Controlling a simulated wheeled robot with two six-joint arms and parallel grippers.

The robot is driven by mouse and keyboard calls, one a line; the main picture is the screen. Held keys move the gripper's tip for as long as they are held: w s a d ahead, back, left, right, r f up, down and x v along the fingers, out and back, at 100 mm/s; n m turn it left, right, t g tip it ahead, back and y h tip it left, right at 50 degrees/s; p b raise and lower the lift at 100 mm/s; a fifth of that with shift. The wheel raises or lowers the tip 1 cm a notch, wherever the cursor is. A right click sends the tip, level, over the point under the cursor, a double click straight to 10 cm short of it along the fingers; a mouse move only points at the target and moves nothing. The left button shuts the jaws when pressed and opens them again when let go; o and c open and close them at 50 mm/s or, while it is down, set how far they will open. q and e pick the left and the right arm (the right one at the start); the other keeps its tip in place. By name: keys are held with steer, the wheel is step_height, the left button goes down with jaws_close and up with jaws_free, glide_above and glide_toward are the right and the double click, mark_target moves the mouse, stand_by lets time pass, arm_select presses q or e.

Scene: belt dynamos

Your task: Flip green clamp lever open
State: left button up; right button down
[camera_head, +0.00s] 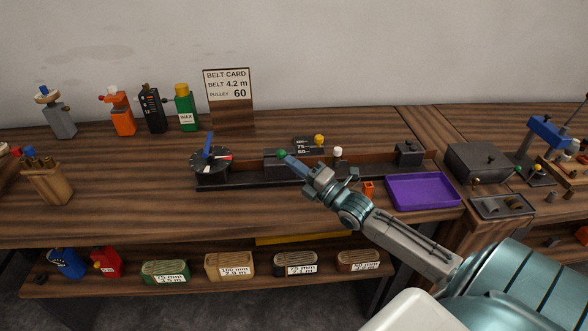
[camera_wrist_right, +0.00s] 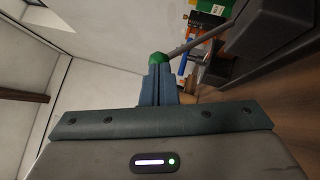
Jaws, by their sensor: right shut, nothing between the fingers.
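The green clamp lever knob (camera_head: 282,153) sits above a dark block on the long black bench fixture (camera_head: 240,178). My right gripper (camera_head: 290,158) reaches in from the lower right, with its fingertips right at the knob. In the right wrist view the shut fingers (camera_wrist_right: 160,75) are close together, and the green knob (camera_wrist_right: 157,58) shows just beyond their tips. A thin grey lever rod (camera_wrist_right: 205,36) runs from the knob to a dark block. I cannot tell whether the fingertips touch the knob. My left gripper is not in view.
A dial with a blue pointer (camera_head: 208,150) stands left of the clamp. A yellow-knobbed selector (camera_head: 319,140) and a white-topped post (camera_head: 337,154) are close on the right. A purple tray (camera_head: 425,192) lies farther right.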

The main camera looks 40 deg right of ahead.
steer(key=shift+w+r, duration=0.1)
stand_by(0.3)
steer(key=shift+r+p, duration=0.3)
steer(key=shift+p, duration=0.2)
steer(key=w+d+r+m+g, duration=0.5)
steer(key=w+m+g, duration=0.2)
steer(key=w+g, duration=0.1)
steer(key=shift+w+d+r+m+h, duration=0.3)
steer(key=shift+w+d+m, duration=0.1)
steer(key=shift+w, duration=0.25)
